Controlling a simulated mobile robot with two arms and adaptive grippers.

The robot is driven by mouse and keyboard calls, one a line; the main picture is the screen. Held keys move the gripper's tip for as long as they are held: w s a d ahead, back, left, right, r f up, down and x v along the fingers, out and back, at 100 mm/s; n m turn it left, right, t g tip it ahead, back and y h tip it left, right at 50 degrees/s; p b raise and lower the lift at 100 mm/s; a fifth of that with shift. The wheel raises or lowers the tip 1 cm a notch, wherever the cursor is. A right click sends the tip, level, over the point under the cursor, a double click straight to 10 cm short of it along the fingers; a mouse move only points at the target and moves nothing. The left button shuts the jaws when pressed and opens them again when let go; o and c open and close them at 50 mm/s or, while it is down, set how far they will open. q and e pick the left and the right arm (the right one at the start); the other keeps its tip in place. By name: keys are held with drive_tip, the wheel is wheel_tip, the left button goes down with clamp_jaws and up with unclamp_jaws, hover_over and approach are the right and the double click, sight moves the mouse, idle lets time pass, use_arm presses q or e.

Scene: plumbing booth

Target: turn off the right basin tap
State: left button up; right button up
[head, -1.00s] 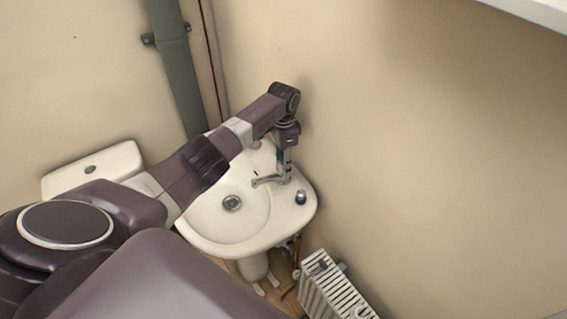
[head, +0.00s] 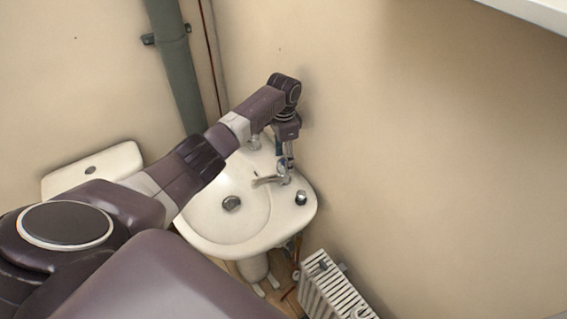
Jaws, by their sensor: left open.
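The white basin (head: 215,228) stands against the wall in the middle of the view. Its chrome spout (head: 268,181) reaches over the bowl from the wall side. A small round chrome tap knob (head: 301,198) sits on the rim to the right of the spout. Another chrome tap knob (head: 254,143) shows on the left side of the rim, partly behind my arm. My left gripper (head: 286,165) points down over the base of the spout, open and small in view. It is apart from the right knob; I cannot tell whether it touches the spout. My right gripper is not in view.
A white radiator (head: 335,293) stands low to the right of the basin. A toilet cistern (head: 92,168) is at the left, and a grey-green pipe (head: 174,65) runs down the wall. The wall (head: 430,170) at the right is bare.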

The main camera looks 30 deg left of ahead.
sight(283, 162)
use_arm(q)
wheel_tip(283, 162, up, 9)
idle(0.3)
idle(0.4)
